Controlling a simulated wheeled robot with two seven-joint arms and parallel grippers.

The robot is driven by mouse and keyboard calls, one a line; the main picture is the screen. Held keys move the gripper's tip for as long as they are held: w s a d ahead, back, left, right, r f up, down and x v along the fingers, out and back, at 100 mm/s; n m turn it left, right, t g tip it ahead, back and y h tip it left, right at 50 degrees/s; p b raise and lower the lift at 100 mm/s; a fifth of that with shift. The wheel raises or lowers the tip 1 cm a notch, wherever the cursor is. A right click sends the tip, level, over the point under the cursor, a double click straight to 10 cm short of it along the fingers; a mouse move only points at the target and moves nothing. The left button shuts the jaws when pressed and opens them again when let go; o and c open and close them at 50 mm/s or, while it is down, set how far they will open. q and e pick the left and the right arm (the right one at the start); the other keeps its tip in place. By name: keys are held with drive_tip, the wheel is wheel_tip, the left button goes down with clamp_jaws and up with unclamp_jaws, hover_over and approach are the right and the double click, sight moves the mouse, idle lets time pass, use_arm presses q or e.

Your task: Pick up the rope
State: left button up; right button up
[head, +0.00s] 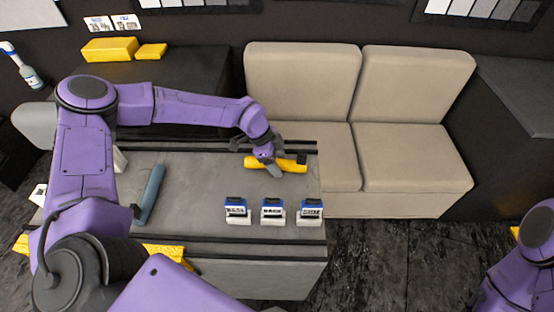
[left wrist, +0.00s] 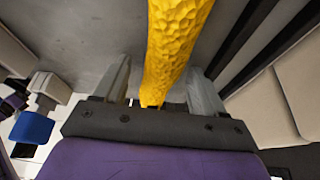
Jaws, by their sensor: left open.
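A long yellow thing with a dimpled surface (head: 288,164) lies near the back right of the grey table; it may be the rope, but I cannot tell for sure. My left gripper (head: 265,157) is right over its left part. In the left wrist view the yellow thing (left wrist: 175,45) runs between the two grey fingers of my left gripper (left wrist: 160,68), which are open with gaps at both sides. Its near end is hidden by the gripper body. Part of my right arm shows at the lower right, but its gripper is out of view.
Three small blue and white boxes (head: 272,211) stand along the table's front right. A blue-grey roll (head: 150,194) lies at the table's left. Another yellow piece (head: 165,254) lies at the front left edge, partly behind my arm. A beige sofa (head: 410,157) stands at the right.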

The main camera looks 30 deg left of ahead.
use_arm(q)
drive_tip(key=shift+f, duration=0.1)
drive_tip(key=c, duration=1.1)
